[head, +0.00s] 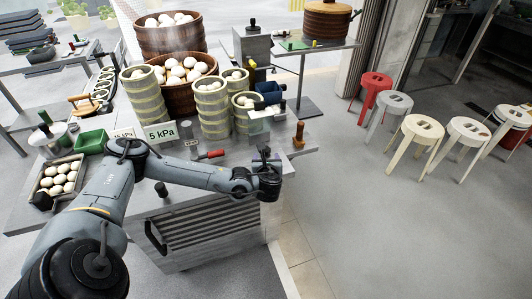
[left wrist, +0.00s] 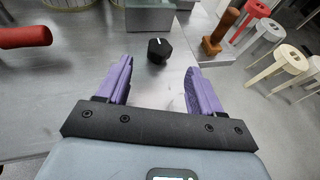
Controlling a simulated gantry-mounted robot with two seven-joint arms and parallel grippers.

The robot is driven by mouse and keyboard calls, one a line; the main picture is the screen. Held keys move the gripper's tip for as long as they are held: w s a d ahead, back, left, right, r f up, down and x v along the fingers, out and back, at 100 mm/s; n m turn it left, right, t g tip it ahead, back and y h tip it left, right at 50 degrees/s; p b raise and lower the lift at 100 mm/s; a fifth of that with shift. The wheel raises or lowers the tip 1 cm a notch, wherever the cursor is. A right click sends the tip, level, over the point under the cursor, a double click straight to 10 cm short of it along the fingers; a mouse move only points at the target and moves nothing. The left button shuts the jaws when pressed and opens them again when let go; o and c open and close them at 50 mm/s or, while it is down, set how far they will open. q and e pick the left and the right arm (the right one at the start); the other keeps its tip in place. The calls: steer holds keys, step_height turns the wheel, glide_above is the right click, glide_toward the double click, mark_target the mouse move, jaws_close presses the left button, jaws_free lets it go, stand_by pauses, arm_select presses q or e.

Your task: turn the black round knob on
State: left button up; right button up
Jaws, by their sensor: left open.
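The black round knob (left wrist: 158,50) stands on the grey metal counter (left wrist: 60,80) in the left wrist view, with a white line on its top. My left gripper (left wrist: 155,85) is open, its two purple fingers apart and empty. The knob lies beyond the fingertips, roughly centred between them, and no contact shows. In the head view my left gripper (head: 266,165) is over the front right part of the counter, and I cannot make out this knob clearly there. Another small black knob (head: 161,189) sits near the counter's front edge. My right gripper is not in view.
A red handle (head: 210,155) lies left of my gripper. A brown wooden post (head: 298,137) stands to its right. Bamboo steamer stacks (head: 212,108) with buns and a 5 kPa sign (head: 161,135) stand behind. Several stools (head: 421,140) stand on the floor at the right.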

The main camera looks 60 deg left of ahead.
arm_select(q)
steer(key=x, duration=0.9)
steer(key=shift+s+d, duration=0.1)
steer(key=shift+s, duration=0.05)
steer(key=c, duration=1.1)
steer(key=shift+o, duration=0.2)
steer(key=shift+f, duration=0.1)
